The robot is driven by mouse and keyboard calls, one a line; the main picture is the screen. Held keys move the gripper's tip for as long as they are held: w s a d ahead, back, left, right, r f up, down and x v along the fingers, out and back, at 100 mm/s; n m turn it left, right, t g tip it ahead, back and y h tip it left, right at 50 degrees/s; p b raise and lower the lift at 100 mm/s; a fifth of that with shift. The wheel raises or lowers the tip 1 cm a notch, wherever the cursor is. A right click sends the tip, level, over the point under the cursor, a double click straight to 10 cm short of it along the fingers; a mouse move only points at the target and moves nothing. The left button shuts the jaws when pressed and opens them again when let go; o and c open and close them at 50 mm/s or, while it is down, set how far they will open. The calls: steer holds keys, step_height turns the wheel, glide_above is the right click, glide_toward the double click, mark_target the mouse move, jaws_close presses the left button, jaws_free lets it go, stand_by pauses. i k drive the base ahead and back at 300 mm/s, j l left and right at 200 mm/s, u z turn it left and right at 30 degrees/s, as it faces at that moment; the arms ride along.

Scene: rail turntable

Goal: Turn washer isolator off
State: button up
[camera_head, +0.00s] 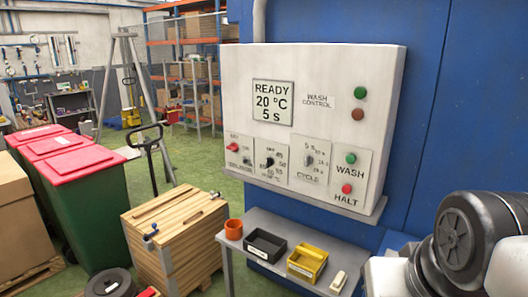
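A white wash control panel (394,85) is mounted on the blue wall at centre. Its display (272,102) reads READY, 20 °C, 5 S. At its lower left is a small plate with a red knob (233,147); the lettering around it is too small to read surely, but this looks like the isolator. I cannot tell the knob's exact setting. To its right are a black temperature knob (267,162) and a grey cycle knob (308,160). My gripper is not in view; black and white parts at the lower right appear to be my arm, apart from the panel.
Below the panel, a grey shelf (238,246) holds an orange cup (233,229), a black tray (264,246) and a yellow tray (307,262). Green WASH (351,158) and red HALT (347,188) buttons sit at the panel's right. A wooden crate (176,236) stands left.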

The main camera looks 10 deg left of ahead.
mark_target(233, 147)
steer(key=u, duration=0.7)
steer(key=i+j+z, duration=0.15)
steer(key=z, duration=0.9)
steer(key=i+j+z, duration=0.1)
steer(key=j+z, duration=0.65)
steer(key=j, duration=0.25)
steer(key=j+z, duration=0.15)
steer(key=j, duration=0.4)
steer(key=k+j+z, duration=0.1)
steer(key=j, duration=1.1)
steer(key=k+j, duration=0.15)
steer(key=j, duration=0.5)
